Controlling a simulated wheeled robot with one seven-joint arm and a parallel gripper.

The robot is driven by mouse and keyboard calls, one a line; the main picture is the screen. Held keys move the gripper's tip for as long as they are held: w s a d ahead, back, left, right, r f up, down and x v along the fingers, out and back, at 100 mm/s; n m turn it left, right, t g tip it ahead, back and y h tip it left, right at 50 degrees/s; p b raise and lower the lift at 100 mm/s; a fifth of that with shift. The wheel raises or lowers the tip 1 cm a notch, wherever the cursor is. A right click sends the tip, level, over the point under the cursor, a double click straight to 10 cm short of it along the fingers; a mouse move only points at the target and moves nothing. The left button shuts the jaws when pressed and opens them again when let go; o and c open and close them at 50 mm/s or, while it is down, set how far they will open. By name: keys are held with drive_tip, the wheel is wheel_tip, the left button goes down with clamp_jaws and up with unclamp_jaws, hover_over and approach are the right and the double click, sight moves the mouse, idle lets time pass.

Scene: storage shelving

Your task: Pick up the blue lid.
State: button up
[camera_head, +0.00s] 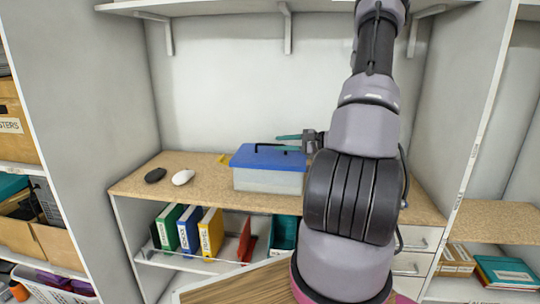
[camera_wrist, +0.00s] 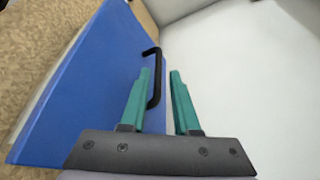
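The blue lid (camera_head: 268,158) sits on a translucent grey-white box (camera_head: 268,181) on the counter. It fills the left of the wrist view (camera_wrist: 85,85). A black handle (camera_head: 271,147) stands on the lid. In the wrist view the handle (camera_wrist: 156,80) shows in the gap between my teal fingers, nearer the left finger. My gripper (camera_head: 287,142) reaches in from the right at handle height. Its fingers (camera_wrist: 160,72) are apart, with clear space between the handle and the right finger. I cannot tell whether the left finger touches the handle.
A black stone-like object (camera_head: 155,175) and a white one (camera_head: 183,177) lie left of the box on the wooden counter (camera_head: 215,193). Binders (camera_head: 210,232) stand on the shelf below. A shelf (camera_head: 230,5) hangs above.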

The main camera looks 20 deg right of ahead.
sight(271, 145)
drive_tip(key=shift+f+x, duration=0.1)
drive_tip(key=shift+x, duration=1.45)
drive_tip(key=shift+f+x, duration=0.15)
drive_tip(key=shift+x, duration=1.45)
drive_tip(key=shift+d, duration=0.1)
clamp_jaws()
